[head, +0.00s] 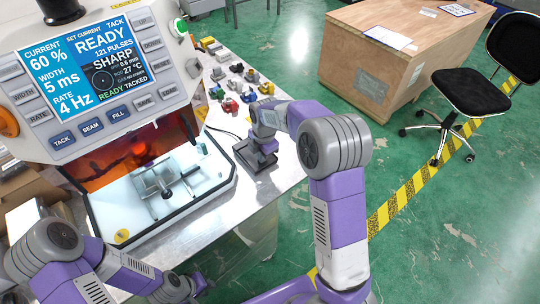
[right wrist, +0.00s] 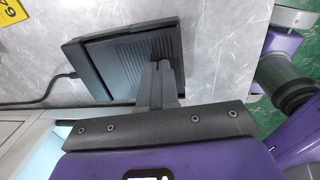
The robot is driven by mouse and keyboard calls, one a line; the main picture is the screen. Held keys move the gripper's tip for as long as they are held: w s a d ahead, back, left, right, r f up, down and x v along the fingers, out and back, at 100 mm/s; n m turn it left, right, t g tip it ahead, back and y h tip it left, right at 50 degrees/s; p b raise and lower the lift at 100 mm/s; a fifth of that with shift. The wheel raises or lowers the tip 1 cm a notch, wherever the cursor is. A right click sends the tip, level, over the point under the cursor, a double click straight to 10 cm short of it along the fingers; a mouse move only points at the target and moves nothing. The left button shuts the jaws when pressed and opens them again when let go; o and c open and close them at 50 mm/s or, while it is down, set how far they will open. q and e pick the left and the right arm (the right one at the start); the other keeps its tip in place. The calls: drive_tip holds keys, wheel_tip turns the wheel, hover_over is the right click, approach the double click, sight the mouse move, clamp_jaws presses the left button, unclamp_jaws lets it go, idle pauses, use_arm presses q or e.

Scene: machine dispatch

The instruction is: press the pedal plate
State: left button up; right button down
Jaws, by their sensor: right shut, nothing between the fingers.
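The pedal is a dark grey block with a ribbed plate (right wrist: 112,58) and a cable. It lies on the grey metal table; in the head view the pedal (head: 252,160) shows partly behind my right gripper (head: 266,152). In the right wrist view my right gripper (right wrist: 160,70) is shut and empty, with its fingertips over the ribbed plate near its right part. I cannot tell whether they touch or press it. My left gripper (head: 198,286) is low at the bottom of the head view, apart from the pedal; its fingers are not clear.
A welding machine with a screen (head: 85,70) reading READY stands left of the pedal, its lit chamber (head: 165,190) open at the front. Several small coloured parts (head: 232,85) lie on the table behind. A wooden crate (head: 395,60) and a chair (head: 470,90) stand on the green floor.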

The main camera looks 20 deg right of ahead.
drive_tip(key=shift+s+a+f, duration=0.1)
drive_tip(key=shift+f, duration=0.05)
